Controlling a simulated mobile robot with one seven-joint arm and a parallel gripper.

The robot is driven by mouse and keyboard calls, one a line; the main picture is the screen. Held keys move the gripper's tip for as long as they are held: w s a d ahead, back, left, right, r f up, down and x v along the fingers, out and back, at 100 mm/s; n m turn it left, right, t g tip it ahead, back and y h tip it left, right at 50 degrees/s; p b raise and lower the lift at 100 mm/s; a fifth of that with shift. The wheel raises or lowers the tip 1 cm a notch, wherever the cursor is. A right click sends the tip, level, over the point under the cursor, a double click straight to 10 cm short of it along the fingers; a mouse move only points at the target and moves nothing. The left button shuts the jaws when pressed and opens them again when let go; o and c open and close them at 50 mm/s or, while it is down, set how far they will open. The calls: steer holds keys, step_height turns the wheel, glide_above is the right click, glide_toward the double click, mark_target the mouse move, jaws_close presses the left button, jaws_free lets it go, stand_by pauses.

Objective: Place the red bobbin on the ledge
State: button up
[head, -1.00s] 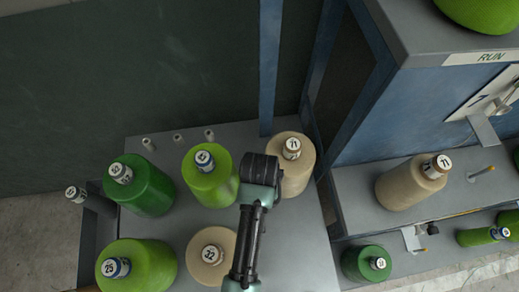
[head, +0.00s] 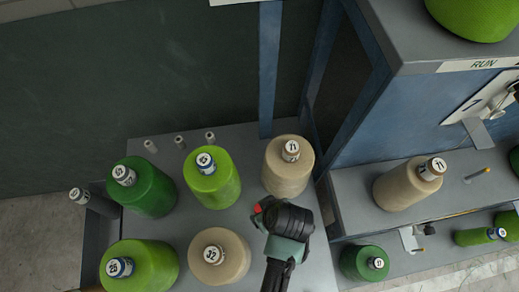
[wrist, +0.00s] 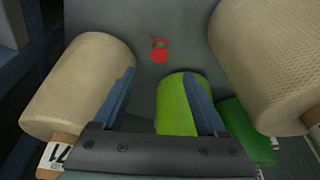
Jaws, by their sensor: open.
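The red bobbin (wrist: 159,50) is small and lies on the grey surface, ahead of my fingertips in the wrist view. In the head view only a sliver of the red bobbin (head: 258,208) shows at the left edge of my gripper (head: 285,220). My gripper (wrist: 160,75) is open, with two blue fingers apart and nothing held between them. A grey ledge (head: 350,205) runs along the blue machine at the right, with a beige cone on it; I cannot tell whether this is the task's ledge.
Beige cones (head: 288,166) (head: 219,257) and green cones (head: 212,178) (head: 142,187) (head: 139,267) crowd the grey table around my gripper. Small grey pegs (head: 180,142) stand at its back. The blue machine (head: 420,115) rises at the right.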

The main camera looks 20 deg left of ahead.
mark_target(259, 209)
steer(key=shift+x, duration=5.5)
steer(key=shift+w, duration=0.1)
jaws_close()
